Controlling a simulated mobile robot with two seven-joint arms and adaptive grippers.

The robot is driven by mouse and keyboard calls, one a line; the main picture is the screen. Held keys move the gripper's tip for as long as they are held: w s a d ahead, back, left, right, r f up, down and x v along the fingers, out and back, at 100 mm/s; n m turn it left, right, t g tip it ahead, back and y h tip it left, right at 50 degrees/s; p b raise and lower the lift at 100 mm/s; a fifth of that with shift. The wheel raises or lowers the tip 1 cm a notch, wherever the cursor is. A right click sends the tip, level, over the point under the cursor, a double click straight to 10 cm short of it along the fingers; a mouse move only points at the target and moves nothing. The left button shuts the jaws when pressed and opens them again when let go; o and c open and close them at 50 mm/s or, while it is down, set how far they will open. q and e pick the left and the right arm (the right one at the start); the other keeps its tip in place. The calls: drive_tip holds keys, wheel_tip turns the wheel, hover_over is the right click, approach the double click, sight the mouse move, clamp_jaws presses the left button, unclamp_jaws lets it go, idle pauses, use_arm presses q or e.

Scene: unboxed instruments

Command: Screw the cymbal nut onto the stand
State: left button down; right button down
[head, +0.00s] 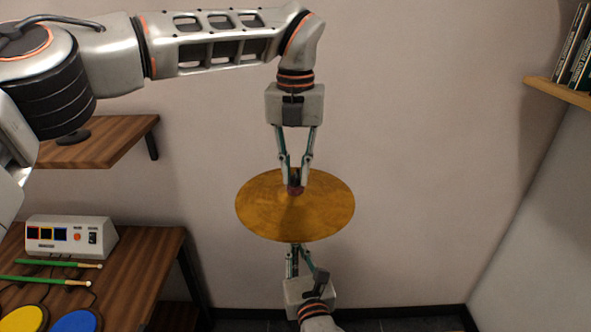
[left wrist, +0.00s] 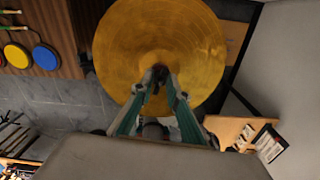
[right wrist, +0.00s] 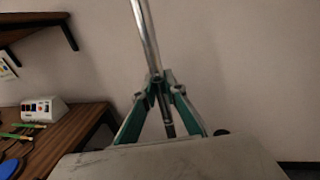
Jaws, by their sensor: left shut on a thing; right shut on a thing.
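The golden cymbal (head: 262,212) sits level in the middle of the head view and fills the upper part of the left wrist view (left wrist: 205,40). My left gripper (head: 295,186) comes down from above and is shut on the dark reddish nut (head: 295,190) at the cymbal's centre. In the left wrist view the nut (left wrist: 158,72) is dark and mostly between the fingertips. My right gripper (right wrist: 158,88) is below the cymbal, shut on the silver stand rod (right wrist: 144,35). The cymbal hides the right fingertips in the head view. Whether the nut's thread is engaged cannot be seen.
A wooden table (head: 150,265) at the left holds a white control box (head: 70,236), green drumsticks (head: 45,282), and yellow and blue pads (head: 76,320). A wall shelf (head: 105,143) is above it. A bookshelf (head: 560,91) is at upper right. The space right of the cymbal is clear.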

use_arm(q)
drive_tip(key=m, duration=0.5)
drive_tip(key=c, duration=2)
unclamp_jaws()
drive_tip(key=shift+o, duration=0.2)
drive_tip(key=shift+r, duration=2.25)
